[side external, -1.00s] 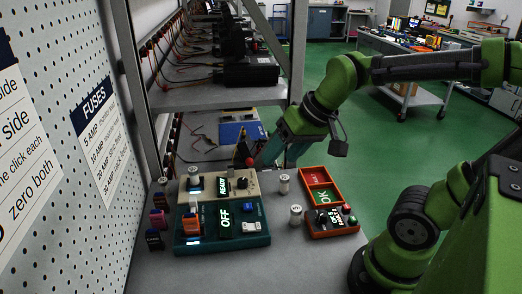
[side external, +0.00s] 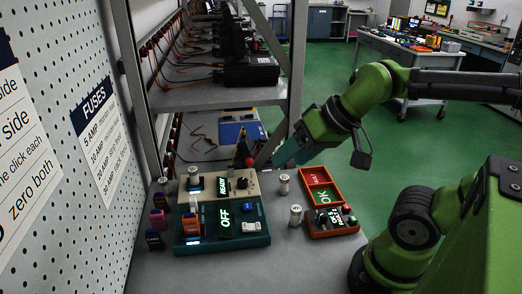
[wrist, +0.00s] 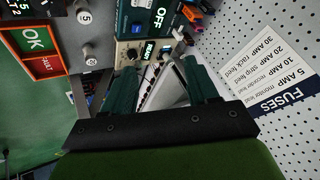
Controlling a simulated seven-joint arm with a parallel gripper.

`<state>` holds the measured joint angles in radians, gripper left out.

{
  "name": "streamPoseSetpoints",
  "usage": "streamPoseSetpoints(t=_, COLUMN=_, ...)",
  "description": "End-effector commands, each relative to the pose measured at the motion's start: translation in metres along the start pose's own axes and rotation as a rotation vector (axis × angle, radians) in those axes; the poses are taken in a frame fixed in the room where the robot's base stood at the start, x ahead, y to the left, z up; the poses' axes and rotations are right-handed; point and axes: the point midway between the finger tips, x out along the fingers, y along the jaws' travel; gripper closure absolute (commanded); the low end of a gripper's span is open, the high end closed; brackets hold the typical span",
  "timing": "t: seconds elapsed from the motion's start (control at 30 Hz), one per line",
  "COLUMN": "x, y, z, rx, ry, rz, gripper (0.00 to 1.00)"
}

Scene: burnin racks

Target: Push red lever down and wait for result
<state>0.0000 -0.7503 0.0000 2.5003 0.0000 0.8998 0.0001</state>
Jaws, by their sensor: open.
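The red lever shows in the side view as a red ball knob (side external: 249,162) on a dark stem, behind the beige panel (side external: 245,183), whose display reads READY. My gripper (side external: 279,158) has teal fingers pointing down and left. Its tips are just right of the red knob in the picture and appear apart from it. In the wrist view my open gripper (wrist: 160,68) has nothing held between its fingers; a grey rack part shows behind them. I cannot make out the red knob in the wrist view.
A teal panel (side external: 262,239) in front reads OFF. White cylinders (side external: 295,214) stand between. A metal rack post (side external: 296,60) rises close behind my gripper.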

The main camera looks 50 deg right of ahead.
Motion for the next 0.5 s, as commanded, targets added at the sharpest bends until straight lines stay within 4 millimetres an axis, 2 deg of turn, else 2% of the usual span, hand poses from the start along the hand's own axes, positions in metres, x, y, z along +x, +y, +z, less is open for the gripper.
streamPoseSetpoints(t=0.23, x=0.000, y=0.000, z=0.000, rx=0.000, ry=0.000, rz=0.000, gripper=0.41)
streamPoseSetpoints(t=0.37, x=0.003, y=0.001, z=0.001, rx=0.004, ry=-0.012, rz=0.006, gripper=0.61)
streamPoseSetpoints(t=0.5, x=0.016, y=0.007, z=-0.002, rx=0.030, ry=-0.064, rz=0.031, gripper=0.83)
